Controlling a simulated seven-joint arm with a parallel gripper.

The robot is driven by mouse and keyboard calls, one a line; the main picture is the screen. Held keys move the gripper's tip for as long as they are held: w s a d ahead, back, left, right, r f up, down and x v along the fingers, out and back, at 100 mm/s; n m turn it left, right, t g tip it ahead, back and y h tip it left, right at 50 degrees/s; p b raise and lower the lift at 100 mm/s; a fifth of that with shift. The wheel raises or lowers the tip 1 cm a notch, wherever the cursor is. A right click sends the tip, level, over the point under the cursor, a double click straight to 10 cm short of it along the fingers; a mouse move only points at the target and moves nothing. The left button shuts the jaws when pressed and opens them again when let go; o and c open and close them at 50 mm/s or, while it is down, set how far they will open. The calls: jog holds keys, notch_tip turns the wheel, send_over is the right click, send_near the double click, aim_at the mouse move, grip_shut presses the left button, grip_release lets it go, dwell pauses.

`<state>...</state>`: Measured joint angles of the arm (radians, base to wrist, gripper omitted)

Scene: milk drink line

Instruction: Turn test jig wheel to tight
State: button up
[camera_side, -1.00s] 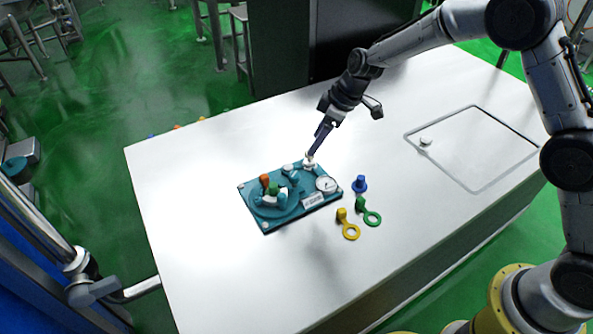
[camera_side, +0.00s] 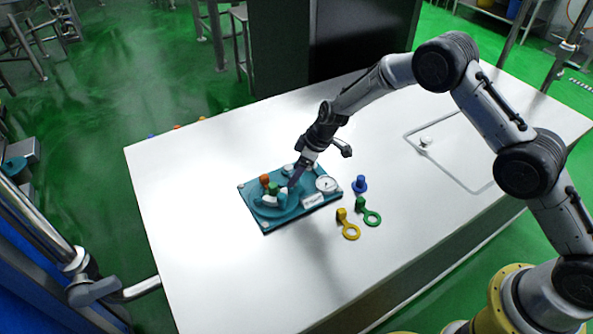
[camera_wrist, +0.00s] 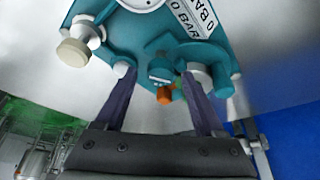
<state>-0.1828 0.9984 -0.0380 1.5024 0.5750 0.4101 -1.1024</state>
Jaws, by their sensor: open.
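The teal test jig (camera_side: 262,226) lies flat on the white table, with a round gauge (camera_side: 327,184) and a label plate reading "0 BAR" (camera_wrist: 196,18). An orange knob (camera_side: 265,180) and a green knob (camera_side: 273,189) stand at its left part, among white round parts. A cream round knob (camera_wrist: 75,52) sits at one corner in the wrist view. Which part is the wheel I cannot tell for sure. My gripper (camera_side: 293,186) is low over the jig's middle. In the wrist view its open fingers (camera_wrist: 157,74) straddle the line to the orange knob (camera_wrist: 165,96); contact is unclear.
A blue plug (camera_side: 360,184), a yellow ring-tailed cap (camera_side: 350,231) and a green one (camera_side: 371,217) lie right of the jig. A framed panel with a small knob (camera_side: 425,141) is farther right.

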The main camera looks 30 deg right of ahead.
grip_shut()
dwell(0.4)
jog(key=shift+m, duration=0.3)
jog(key=shift+s+a+m+t+h, duration=0.1)
jog(key=shift+m+t+h, duration=0.3)
jog(key=shift+m, duration=1)
jog(key=shift+a+m+t+h, duration=0.15)
jog(key=shift+m+h, duration=0.45)
jog(key=shift+m, duration=0.8)
jog(key=m+h, duration=0.1)
jog(key=m, duration=0.2)
jog(key=m+h, duration=0.1)
jog(key=m, duration=0.2)
jog(key=shift+a+h, duration=0.15)
jog(key=shift+h, duration=0.15)
jog(key=m+h, duration=0.1)
jog(key=m, duration=0.2)
jog(key=m+g+h, duration=0.1)
jog(key=m, duration=0.2)
jog(key=shift+a+m, duration=0.15)
jog(key=shift+m, duration=0.15)
jog(key=m, duration=0.1)
jog(key=m+g, duration=0.1)
jog(key=m, duration=0.1)
jog(key=m+g, duration=0.1)
jog(key=m, duration=0.1)
jog(key=shift+w+h, duration=0.25)
jog(key=shift+h, duration=0.15)
jog(key=shift+a, duration=0.1)
